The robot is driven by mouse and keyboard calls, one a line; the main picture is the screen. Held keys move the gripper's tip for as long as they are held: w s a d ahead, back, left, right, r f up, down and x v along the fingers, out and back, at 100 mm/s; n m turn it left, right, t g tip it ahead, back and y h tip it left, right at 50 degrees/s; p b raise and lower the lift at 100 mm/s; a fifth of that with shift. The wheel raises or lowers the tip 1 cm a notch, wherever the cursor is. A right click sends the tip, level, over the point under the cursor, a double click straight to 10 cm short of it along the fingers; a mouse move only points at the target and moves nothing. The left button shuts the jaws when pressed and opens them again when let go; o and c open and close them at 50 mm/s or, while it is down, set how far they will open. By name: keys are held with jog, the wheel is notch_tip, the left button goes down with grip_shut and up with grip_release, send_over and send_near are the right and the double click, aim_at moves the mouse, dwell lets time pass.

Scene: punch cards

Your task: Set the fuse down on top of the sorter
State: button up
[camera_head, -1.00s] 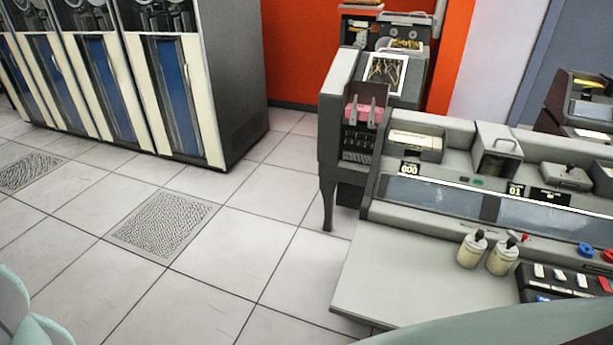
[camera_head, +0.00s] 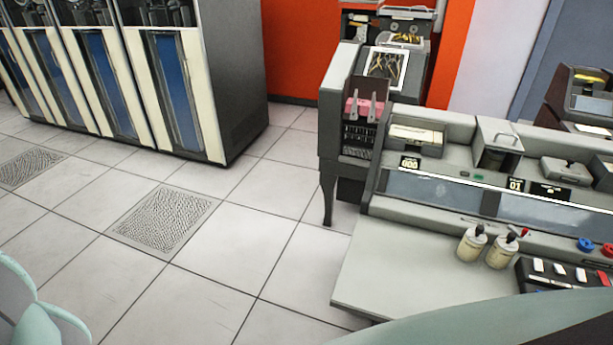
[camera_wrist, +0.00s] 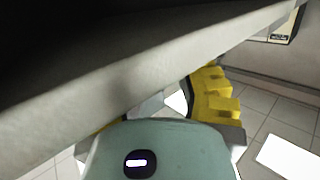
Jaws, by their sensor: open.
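I cannot make out the fuse in either view. No machine in the head view has a label that I can read as sorter. The long grey machine (camera_head: 400,258) at the right, with counters and a flat worktop, may be it. My gripper (camera_wrist: 168,100) shows in the wrist view with yellow finger pads, open. A broad grey edge crosses above it and hides part of the left finger. I see nothing held between the fingers. The gripper is not in the head view.
Two cream bottles (camera_head: 472,243) and a button panel (camera_head: 565,280) stand on the worktop. A smaller machine with a pink card stack (camera_head: 363,107) stands behind. Tall cabinets (camera_head: 205,80) line the left. The tiled floor (camera_head: 240,240) between is clear.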

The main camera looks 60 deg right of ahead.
jog(key=b+v, duration=0.2)
jog(key=v, duration=0.7)
jog(key=shift+r, duration=0.25)
